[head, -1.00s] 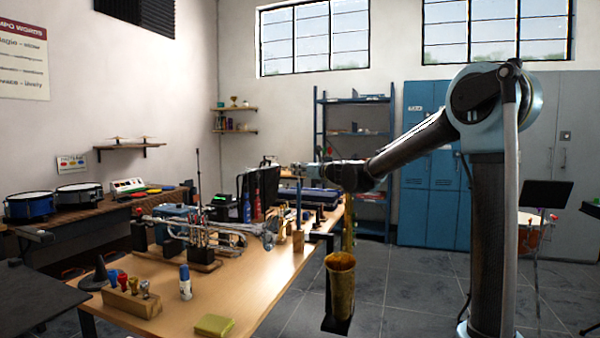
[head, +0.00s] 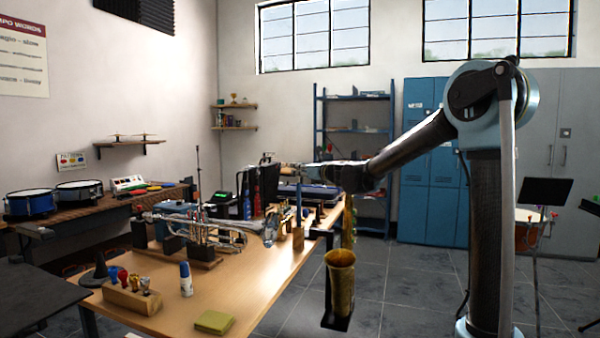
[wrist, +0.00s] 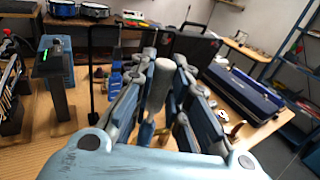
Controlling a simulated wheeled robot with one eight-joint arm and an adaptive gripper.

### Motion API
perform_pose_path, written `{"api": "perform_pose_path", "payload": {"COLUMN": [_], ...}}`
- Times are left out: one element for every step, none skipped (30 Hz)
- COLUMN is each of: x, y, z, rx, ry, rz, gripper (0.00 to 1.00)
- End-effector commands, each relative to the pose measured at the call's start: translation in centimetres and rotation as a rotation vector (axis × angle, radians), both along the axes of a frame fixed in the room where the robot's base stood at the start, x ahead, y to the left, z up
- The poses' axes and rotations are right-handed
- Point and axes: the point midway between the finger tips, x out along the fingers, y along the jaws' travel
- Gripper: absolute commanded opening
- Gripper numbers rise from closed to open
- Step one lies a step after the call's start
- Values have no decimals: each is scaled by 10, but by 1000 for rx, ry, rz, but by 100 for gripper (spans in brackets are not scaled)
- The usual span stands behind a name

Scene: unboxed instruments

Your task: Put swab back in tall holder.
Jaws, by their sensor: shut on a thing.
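My gripper (head: 300,170) reaches left over the far right part of the wooden table. In the wrist view its fingers (wrist: 167,72) are closed around an upright grey, rod-like piece, which I take to be the swab (wrist: 163,44). In the head view a slim blue upright rod (head: 298,197), probably the same swab, shows below the gripper. It lines up above a small wooden block (head: 298,239), which looks like the tall holder. I cannot tell whether the rod's lower end is inside the block or behind it.
A silver trumpet (head: 235,226) lies left of the block. A wooden rack (head: 132,298), a white-blue bottle (head: 186,280) and a yellow-green cloth (head: 213,322) stand or lie nearer. A brass horn (head: 340,280) stands off the right edge. A blue case (wrist: 240,92) lies beyond.

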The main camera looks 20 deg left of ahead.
Motion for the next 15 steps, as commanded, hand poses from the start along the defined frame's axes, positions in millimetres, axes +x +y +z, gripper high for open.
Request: {"api": "perform_pose_path", "payload": {"x": [0,0,0,0,0,0,0,0,0,0,0,0,0,0,0], "y": [0,0,0,0,0,0,0,0,0,0,0,0,0,0,0], "z": [-1,-1,-2,-2,-2,-3,-3,-4,-4,-4,-5,-5,-6,-6,-7], "rx": [0,0,0,0,0,0,0,0,0,0,0,0,0,0,0], "ry": [0,0,0,0,0,0,0,0,0,0,0,0,0,0,0], "rz": [0,0,0,0,0,0,0,0,0,0,0,0,0,0,0], "gripper": [0,0,0,0,0,0,0,0,0,0,0,0,0,0,0]}}
